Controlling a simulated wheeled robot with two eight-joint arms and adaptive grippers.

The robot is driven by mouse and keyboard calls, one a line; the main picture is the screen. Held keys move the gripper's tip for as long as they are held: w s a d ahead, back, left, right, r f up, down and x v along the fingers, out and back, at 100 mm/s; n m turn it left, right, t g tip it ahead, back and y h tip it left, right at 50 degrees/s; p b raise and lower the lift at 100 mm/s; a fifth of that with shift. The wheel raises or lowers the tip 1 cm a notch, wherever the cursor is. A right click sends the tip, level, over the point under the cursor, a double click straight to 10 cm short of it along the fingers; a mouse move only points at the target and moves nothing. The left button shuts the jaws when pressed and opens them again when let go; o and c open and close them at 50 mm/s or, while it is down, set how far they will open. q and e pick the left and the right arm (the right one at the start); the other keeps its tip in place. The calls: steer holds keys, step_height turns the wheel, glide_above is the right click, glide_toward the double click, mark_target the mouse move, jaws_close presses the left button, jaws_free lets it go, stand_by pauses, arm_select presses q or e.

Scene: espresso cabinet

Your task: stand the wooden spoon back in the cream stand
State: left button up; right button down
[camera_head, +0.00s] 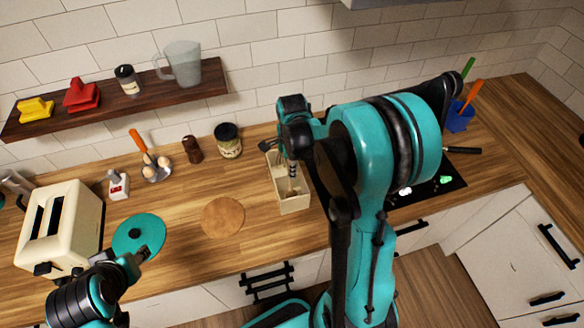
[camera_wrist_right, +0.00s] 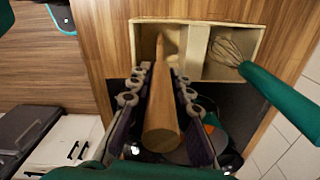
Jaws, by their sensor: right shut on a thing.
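The cream stand (camera_head: 296,204) is an open box on the wooden counter, partly hidden by my right arm in the head view. In the right wrist view the stand (camera_wrist_right: 203,50) shows two compartments with a divider between them. My right gripper (camera_wrist_right: 157,90) is shut on the wooden spoon (camera_wrist_right: 162,125). The spoon's narrow far end points into the left compartment in that view; I cannot tell how deep it is. A whisk (camera_wrist_right: 228,52) with a teal handle is in the other compartment. My left gripper (camera_head: 140,258) is low at the left, away from the stand; its jaw opening is unclear.
A round wooden board (camera_head: 223,217) lies left of the stand, with a jar (camera_head: 228,141) behind it. A teal round lid (camera_head: 139,236) and a cream toaster (camera_head: 60,228) are farther left. A blue cup (camera_head: 459,118) with utensils and a dark mat (camera_head: 448,178) are at the right.

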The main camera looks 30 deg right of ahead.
steer(key=c, duration=1.4)
jaws_free()
steer(key=shift+f, duration=0.15)
steer(key=shift+r, duration=0.3)
step_height(320, 180, up, 11)
steer(key=shift+r+p, duration=0.2)
steer(key=shift+p, duration=0.65)
steer(key=shift+s+a+r+n, duration=0.1)
steer(key=shift+a+r+n, duration=0.05)
steer(key=shift+r+n, duration=0.15)
steer(key=s+a+r+n+t, duration=0.1)
steer(key=s+a+n+t, duration=0.6)
steer(key=n, duration=1.5)
steer(key=s+a, duration=0.3)
steer(key=shift+s+a+r, duration=0.25)
steer(key=shift+s+r, duration=0.1)
steer(key=shift+r, duration=0.05)
